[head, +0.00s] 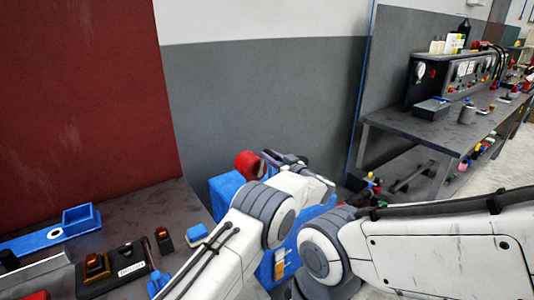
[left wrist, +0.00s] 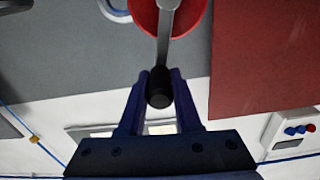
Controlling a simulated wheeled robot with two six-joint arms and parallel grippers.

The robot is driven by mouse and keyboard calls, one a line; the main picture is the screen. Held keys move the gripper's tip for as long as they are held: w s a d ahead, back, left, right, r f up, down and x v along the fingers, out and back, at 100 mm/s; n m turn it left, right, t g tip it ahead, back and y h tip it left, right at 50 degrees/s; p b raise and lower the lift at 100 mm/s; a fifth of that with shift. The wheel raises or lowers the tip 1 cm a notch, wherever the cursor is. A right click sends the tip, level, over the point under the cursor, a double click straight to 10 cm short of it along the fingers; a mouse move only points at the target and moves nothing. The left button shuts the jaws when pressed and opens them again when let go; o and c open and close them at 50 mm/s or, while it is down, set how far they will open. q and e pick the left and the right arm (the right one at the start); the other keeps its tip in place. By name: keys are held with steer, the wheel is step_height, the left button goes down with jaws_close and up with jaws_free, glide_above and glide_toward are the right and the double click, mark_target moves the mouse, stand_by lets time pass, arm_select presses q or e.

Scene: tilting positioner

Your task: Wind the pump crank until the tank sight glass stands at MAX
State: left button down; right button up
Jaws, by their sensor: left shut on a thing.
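The blue tank body (head: 225,194) stands behind my left arm, which hides most of it. A red round crank hub (head: 249,164) sits on its top. My left gripper (head: 283,158) is at the crank, just right of the hub. In the left wrist view, my left gripper (left wrist: 160,92) is shut on the black crank knob (left wrist: 159,90), at the end of a grey crank arm (left wrist: 164,38) running from the red hub (left wrist: 194,22). An orange and white patch (head: 279,268) shows on the blue front; I cannot tell whether it is the sight glass, and no level is readable. My right gripper is out of view.
A bench at the left holds a blue tray (head: 81,218), a dark switch box (head: 118,268) and small coloured parts. A second workbench (head: 415,130) with a control panel (head: 470,72) stands at the right. A grey wall (head: 270,90) is behind the tank.

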arm_select(q)
steer(key=shift+w+d+f+m, duration=0.2)
steer(key=shift+w+d+m, duration=0.1)
steer(key=shift+d+m, duration=0.35)
steer(key=shift+w+d+f+m+b, duration=0.25)
steer(key=shift+m, duration=0.45)
steer(key=shift+w+d+f+m+b, duration=0.2)
steer(key=shift+d+m+b, duration=0.05)
steer(key=shift+m, duration=0.4)
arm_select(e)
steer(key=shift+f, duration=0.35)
arm_select(q)
steer(key=c, duration=0.6)
jaws_free()
steer(key=shift+d, duration=0.1)
